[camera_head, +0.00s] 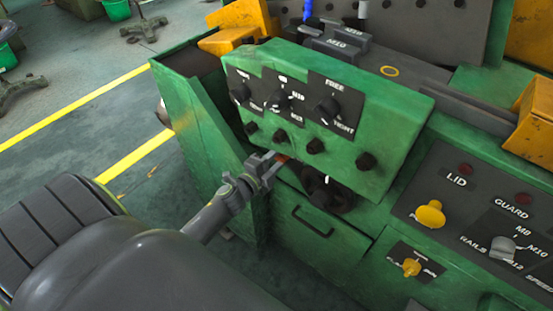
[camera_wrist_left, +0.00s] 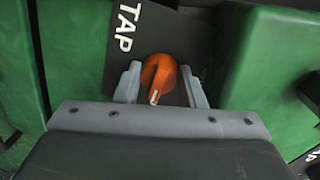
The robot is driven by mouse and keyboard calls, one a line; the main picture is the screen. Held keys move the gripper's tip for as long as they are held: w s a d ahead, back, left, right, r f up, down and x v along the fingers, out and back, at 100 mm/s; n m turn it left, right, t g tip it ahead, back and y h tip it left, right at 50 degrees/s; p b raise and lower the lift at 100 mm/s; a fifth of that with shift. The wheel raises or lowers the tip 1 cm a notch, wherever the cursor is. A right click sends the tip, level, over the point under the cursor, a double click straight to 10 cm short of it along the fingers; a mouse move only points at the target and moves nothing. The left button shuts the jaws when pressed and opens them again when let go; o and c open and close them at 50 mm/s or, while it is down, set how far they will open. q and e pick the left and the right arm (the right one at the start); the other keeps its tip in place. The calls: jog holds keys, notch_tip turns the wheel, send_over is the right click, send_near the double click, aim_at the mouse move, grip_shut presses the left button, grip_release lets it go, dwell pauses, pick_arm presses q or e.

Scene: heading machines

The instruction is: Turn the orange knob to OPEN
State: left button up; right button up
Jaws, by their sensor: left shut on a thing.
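The orange knob (camera_wrist_left: 158,74) is in the wrist view, on a dark plate marked TAP. Its white pointer line points toward the bottom of that view, toward my gripper's palm. My left gripper (camera_wrist_left: 162,84) is shut on the knob, one finger on each side. In the head view the left gripper (camera_head: 271,166) is at the lower left edge of the green control box, with only a sliver of the orange knob (camera_head: 283,158) showing. No OPEN mark can be read in either view. My right gripper is not in view.
The green control box (camera_head: 390,110) carries several black knobs just above the gripper. A panel with a yellow button (camera_head: 430,214) and a yellow knob (camera_head: 411,267) stands at right. Open floor lies at left.

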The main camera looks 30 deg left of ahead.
pick_arm(q)
jog(key=o, duration=1)
jog(key=shift+s+a+r+b, duration=0.2)
jog(key=shift+s+b, duration=1.45)
jog(key=shift+s, duration=1.25)
jog(key=shift+s+a+r+b, duration=0.2)
jog(key=shift+s+b, duration=1.5)
jog(key=shift+s, duration=1.15)
jog(key=shift+s+a+r+b, duration=0.2)
jog(key=shift+s+b, duration=1.45)
jog(key=shift+s, duration=1.25)
